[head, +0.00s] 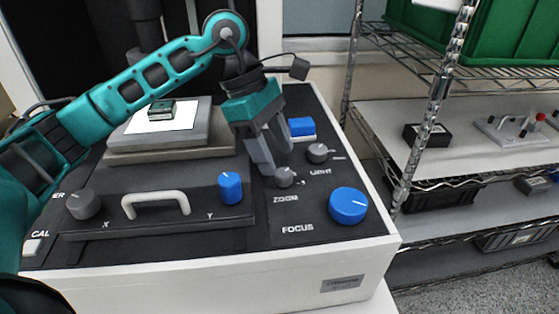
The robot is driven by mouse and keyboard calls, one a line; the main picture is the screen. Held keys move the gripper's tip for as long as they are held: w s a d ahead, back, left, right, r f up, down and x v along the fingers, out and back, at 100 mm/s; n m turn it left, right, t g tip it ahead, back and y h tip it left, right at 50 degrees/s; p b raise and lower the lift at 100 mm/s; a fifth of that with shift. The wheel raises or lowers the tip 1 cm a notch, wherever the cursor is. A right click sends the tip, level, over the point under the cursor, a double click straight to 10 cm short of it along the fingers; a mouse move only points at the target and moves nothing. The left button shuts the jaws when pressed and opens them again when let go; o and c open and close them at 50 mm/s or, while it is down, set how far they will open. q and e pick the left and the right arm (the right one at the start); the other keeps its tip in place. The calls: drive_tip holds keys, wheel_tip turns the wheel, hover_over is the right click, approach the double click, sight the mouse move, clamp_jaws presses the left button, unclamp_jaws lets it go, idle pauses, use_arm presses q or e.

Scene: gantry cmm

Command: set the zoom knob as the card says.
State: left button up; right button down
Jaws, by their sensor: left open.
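The zoom knob (286,177) is a small grey knob on the dark sloping panel, above the printed word ZOOM. My left gripper (277,162) is open, with its fingers pointing down just above and beside this knob. One fingertip is close to the knob's left side; I cannot tell whether it touches. The knob's pointer and scale marks are too small to read. I see no card with a readable setting. My right gripper is not in view.
A large blue focus knob (348,205), a grey light knob (317,152) and a blue block (301,127) are close by. A handle (155,203) stands between the grey X knob (84,204) and blue Y knob (230,187). A wire shelf (440,135) stands right.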

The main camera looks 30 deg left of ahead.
use_arm(q)
drive_tip(key=v, duration=0.9)
drive_tip(key=shift+r+p, duration=0.15)
drive_tip(key=shift+p, duration=0.15)
